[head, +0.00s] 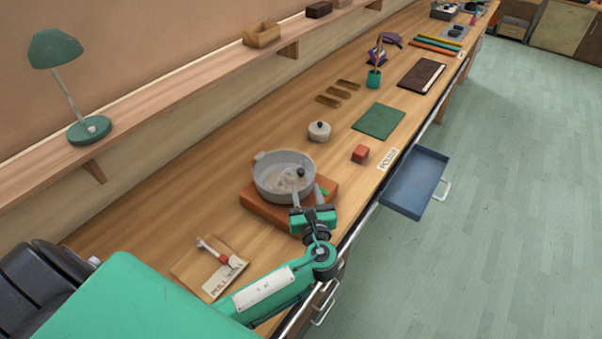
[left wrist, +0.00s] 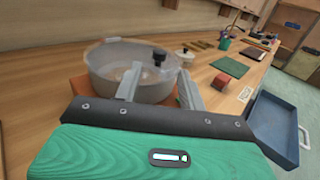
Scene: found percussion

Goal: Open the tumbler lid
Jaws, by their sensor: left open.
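The tumbler (head: 268,190) is a round grey drum on a reddish-brown base (head: 262,208). Its clear lid (head: 285,172) with a black knob (head: 300,172) lies over the top and looks closed. In the left wrist view the tumbler (left wrist: 105,75) is ahead and left of centre, with the lid's knob (left wrist: 159,57) near its right rim. My left gripper (head: 307,192) is open and empty at the tumbler's front right side, its fingers close to the wall; contact is unclear. The fingers also show in the left wrist view (left wrist: 160,88). My right gripper is out of view.
A small lidded pot (head: 319,131), a red cube (head: 360,153) and a green mat (head: 379,121) lie beyond on the bench. An open blue drawer (head: 414,184) juts from the front edge. A red-and-white tool (head: 220,254) lies on a board at near left.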

